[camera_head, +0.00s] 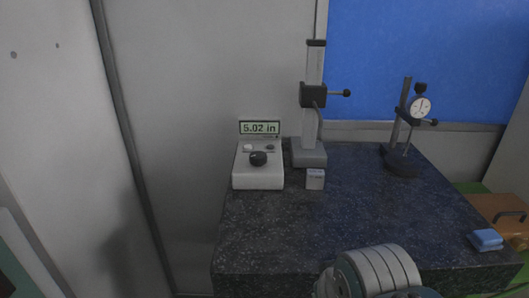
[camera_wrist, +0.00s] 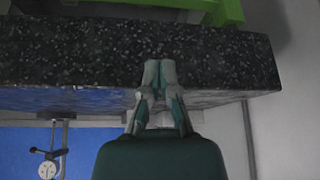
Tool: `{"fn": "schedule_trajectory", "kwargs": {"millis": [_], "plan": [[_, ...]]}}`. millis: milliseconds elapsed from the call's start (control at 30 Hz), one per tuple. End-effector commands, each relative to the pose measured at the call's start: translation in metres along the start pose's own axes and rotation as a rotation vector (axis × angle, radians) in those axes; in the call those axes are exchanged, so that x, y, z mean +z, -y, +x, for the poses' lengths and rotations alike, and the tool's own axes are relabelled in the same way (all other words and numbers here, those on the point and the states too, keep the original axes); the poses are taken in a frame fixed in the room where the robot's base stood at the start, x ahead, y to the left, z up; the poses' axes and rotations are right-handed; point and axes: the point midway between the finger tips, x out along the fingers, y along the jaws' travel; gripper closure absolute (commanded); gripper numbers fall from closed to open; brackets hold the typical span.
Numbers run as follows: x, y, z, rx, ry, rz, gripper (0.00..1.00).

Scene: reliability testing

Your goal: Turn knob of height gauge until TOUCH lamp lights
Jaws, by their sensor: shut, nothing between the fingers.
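The height gauge (camera_head: 311,152) stands at the back of a dark speckled granite plate (camera_head: 330,225) in the head view. Its slider (camera_head: 313,95) sits high on the column, above a small grey block (camera_head: 315,180) on the plate. To its left is a white control box (camera_head: 257,181) with a display (camera_head: 260,128) reading 5.02 in. A black knob (camera_head: 258,158) is on the box. Small buttons or lamps sit above it; no TOUCH label is legible and none is clearly lit. My gripper (camera_wrist: 160,68) is shut and empty in the wrist view, apart from the knob, which that view lacks.
A dial indicator on a stand (camera_head: 420,108) is at the back right; it also shows in the wrist view (camera_wrist: 47,169). A blue block (camera_head: 486,239) lies at the right edge. My arm shows at the bottom. The plate's middle is clear.

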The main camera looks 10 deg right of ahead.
Motion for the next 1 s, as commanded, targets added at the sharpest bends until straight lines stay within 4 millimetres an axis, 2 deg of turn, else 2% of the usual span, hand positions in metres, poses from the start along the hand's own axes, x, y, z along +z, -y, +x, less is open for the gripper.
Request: {"fn": "schedule_trajectory", "kwargs": {"millis": [33,133,233,267,400,633,1000], "plan": [[0.000,0.000,0.000,0.000,0.000,0.000,0.96],[-0.005,0.000,-0.002,-0.001,0.000,-0.001,0.51],[-0.023,0.001,-0.009,-0.003,0.006,-0.007,0.06],[-0.032,0.002,-0.012,-0.005,0.008,-0.010,0.03],[-0.080,0.005,-0.026,-0.012,0.020,-0.024,0.03],[-0.156,0.011,-0.040,-0.024,0.041,-0.048,0.03],[-0.267,0.026,-0.038,-0.043,0.071,-0.090,0.03]]}}
